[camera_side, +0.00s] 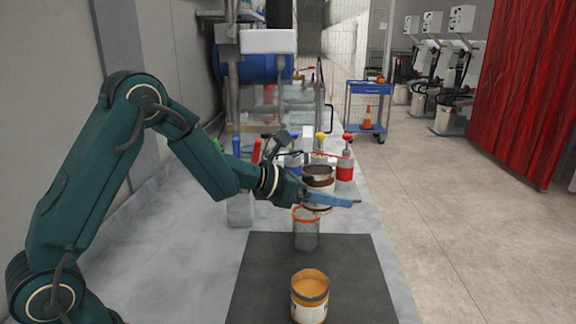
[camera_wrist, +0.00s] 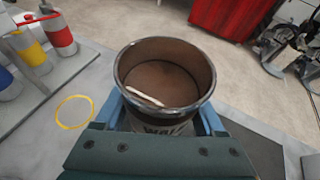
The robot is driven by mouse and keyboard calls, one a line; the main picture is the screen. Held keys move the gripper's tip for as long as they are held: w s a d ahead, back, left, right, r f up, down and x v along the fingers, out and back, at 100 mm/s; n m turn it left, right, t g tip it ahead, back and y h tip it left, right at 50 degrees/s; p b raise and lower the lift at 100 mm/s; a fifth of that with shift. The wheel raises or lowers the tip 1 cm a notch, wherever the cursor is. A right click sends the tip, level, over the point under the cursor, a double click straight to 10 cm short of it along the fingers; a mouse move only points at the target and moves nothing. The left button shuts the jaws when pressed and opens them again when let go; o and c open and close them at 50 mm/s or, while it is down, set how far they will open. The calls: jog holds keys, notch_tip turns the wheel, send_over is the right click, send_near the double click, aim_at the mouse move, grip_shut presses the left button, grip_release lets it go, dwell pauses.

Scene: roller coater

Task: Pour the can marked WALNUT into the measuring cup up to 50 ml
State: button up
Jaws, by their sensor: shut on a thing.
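The WALNUT can (camera_wrist: 165,78) is open-topped with brown inside; part of its label, reading "WAL", shows below the rim in the wrist view. My gripper (camera_side: 322,198) is shut on it, with a blue finger on each side in the wrist view (camera_wrist: 163,118). In the side view the can (camera_side: 318,178) is held in the air, roughly upright. The clear measuring cup (camera_side: 305,240) stands just below it, with an orange ring near its top. The cup's level and marks are unreadable.
An open can with orange-yellow contents (camera_side: 310,285) stands on the dark mat (camera_side: 260,275) in front. Bottles with red (camera_side: 345,172) and yellow tops stand on a tray behind. The bench's right edge drops to the floor. The mat's left part is free.

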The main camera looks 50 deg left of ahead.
jog(key=shift+s+d+f+n+h, duration=0.1)
jog(key=shift+d+n+h, duration=0.15)
jog(key=shift+n, duration=0.2)
jog(key=shift+s+d+n+h, duration=0.1)
jog(key=shift+d+n+h, duration=0.15)
jog(key=shift+n, duration=0.2)
jog(key=f, duration=0.1)
jog(key=f+n, duration=0.1)
jog(key=f+h, duration=0.1)
jog(key=shift+s+d+f+n, duration=0.15)
jog(key=shift+d+f+n, duration=0.05)
jog(key=shift+d+n, duration=0.2)
jog(key=shift+g, duration=0.3)
jog(key=shift+s+d+n+h, duration=0.1)
jog(key=shift+n+h, duration=0.3)
jog(key=shift+s+d+r+n+h, duration=0.1)
jog(key=shift+d+r+n+h, duration=0.05)
jog(key=shift+r+n+h, duration=0.45)
jog(key=shift+d+r+n+h, duration=0.1)
jog(key=shift+r+n+h, duration=0.25)
jog(key=shift+n, duration=0.45)
dwell(3.0)
